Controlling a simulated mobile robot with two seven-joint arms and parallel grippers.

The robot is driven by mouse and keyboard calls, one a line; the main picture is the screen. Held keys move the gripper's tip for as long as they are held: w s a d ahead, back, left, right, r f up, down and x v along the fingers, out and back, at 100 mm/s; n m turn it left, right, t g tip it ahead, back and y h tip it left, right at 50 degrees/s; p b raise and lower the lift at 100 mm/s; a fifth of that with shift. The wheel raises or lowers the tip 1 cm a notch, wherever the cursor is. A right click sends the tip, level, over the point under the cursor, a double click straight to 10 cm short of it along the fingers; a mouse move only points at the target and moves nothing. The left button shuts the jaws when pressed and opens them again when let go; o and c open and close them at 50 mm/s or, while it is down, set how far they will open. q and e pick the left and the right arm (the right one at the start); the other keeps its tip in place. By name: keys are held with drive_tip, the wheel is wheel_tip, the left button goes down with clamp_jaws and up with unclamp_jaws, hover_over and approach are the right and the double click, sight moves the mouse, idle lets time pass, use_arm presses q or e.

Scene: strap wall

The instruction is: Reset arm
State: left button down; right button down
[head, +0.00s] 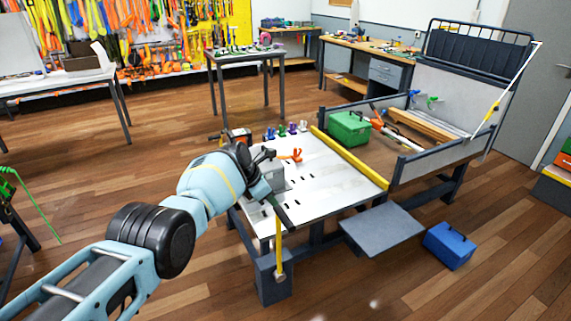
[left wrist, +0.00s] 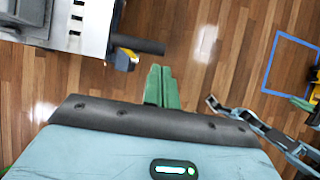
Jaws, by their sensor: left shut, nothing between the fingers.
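My left arm reaches in from the lower left in the head view. Its gripper (head: 283,213) is over the near left edge of the white-topped workbench (head: 335,190). In the left wrist view the green fingers (left wrist: 161,87) are together, with nothing between them, and wooden floor shows behind them. The bench's edge (left wrist: 82,25) is at the upper left there, apart from the fingers in the picture.
A yellow bar (head: 348,157) crosses the bench. A green toolbox (head: 348,128) stands behind it. A yellow strap (head: 279,248) hangs at the near corner. A blue toolbox (head: 449,245) is on the floor at right. Floor at the lower right front is clear.

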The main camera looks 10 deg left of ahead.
use_arm(q)
drive_tip(key=s+a+f+m+t+y, duration=0.1)
drive_tip(key=s+a+f+m, duration=0.15)
drive_tip(key=f, duration=0.55)
drive_tip(key=s+a+f+m+t+y, duration=0.1)
drive_tip(key=s+a+f+m, duration=0.15)
drive_tip(key=f, duration=0.55)
drive_tip(key=s+a+f+m+t+y, duration=0.1)
drive_tip(key=s+a+f+m, duration=0.2)
drive_tip(key=s+f+m, duration=0.65)
drive_tip(key=s+r+m+t, duration=0.1)
drive_tip(key=s+m, duration=0.5)
drive_tip(key=s, duration=1)
drive_tip(key=s+r+m+t, duration=0.2)
drive_tip(key=s+m, duration=0.4)
drive_tip(key=s, duration=1)
drive_tip(key=shift+s+r, duration=0.2)
drive_tip(key=shift+r, duration=0.2)
drive_tip(key=shift+m, duration=0.25)
